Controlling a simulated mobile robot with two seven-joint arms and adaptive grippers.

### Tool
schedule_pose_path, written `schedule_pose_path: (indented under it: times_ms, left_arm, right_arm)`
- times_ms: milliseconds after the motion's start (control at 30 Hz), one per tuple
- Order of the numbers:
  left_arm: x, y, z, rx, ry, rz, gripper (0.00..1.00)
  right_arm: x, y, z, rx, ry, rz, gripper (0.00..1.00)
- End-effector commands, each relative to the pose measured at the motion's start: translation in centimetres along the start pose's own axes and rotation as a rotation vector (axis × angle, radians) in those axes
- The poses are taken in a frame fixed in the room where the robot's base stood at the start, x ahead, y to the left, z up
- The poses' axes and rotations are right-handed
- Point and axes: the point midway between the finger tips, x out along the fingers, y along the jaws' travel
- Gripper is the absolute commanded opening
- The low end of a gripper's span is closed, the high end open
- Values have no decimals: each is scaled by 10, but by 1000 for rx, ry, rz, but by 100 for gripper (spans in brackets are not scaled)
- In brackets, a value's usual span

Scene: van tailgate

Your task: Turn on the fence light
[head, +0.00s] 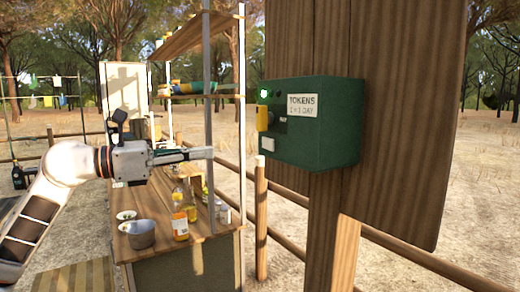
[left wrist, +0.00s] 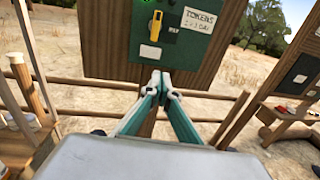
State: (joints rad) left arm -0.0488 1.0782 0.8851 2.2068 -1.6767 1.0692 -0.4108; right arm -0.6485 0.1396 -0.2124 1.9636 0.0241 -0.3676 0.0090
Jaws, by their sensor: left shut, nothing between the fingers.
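A dark green box (head: 318,120) labelled "TOKENS" is fixed to a wooden post and panel; it also shows at the top of the left wrist view (left wrist: 196,45). Its face carries a lit green lamp (head: 264,94), a yellow lever (head: 263,118) and a pale square button (head: 267,143). The left wrist view shows the lever (left wrist: 156,26) above the button (left wrist: 150,52). My left gripper (head: 211,153) is shut and empty, left of the box and apart from it. Its tips (left wrist: 163,86) appear just below the box in the left wrist view. I cannot identify a separate fence light. My right gripper is out of view.
A wooden counter (head: 160,237) with a metal pot (head: 140,234), bottles (head: 180,215) and bowls stands below my left arm. A shelf upright (head: 207,120) rises close by the gripper. Rail fencing (head: 430,262) runs behind the post. Space between fingertips and box looks clear.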

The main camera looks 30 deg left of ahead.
Motion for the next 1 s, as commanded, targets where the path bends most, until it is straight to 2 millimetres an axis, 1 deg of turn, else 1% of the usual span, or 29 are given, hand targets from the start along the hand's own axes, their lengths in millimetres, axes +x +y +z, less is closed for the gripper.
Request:
schedule_pose_path:
  times_ms: [233, 367, 700, 1000]
  left_arm:
    - [2, 0, 0, -3, 0, -1, 0]
    - [10, 0, 0, -3, 0, -2, 0]
    - [57, -1, 3, -1, -1, -3, 0]
    - [92, 0, 3, -4, -2, -2, 0]
  right_arm:
    - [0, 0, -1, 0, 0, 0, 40]
    - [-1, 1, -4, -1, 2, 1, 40]
    - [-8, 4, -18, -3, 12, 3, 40]
    - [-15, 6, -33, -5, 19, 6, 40]
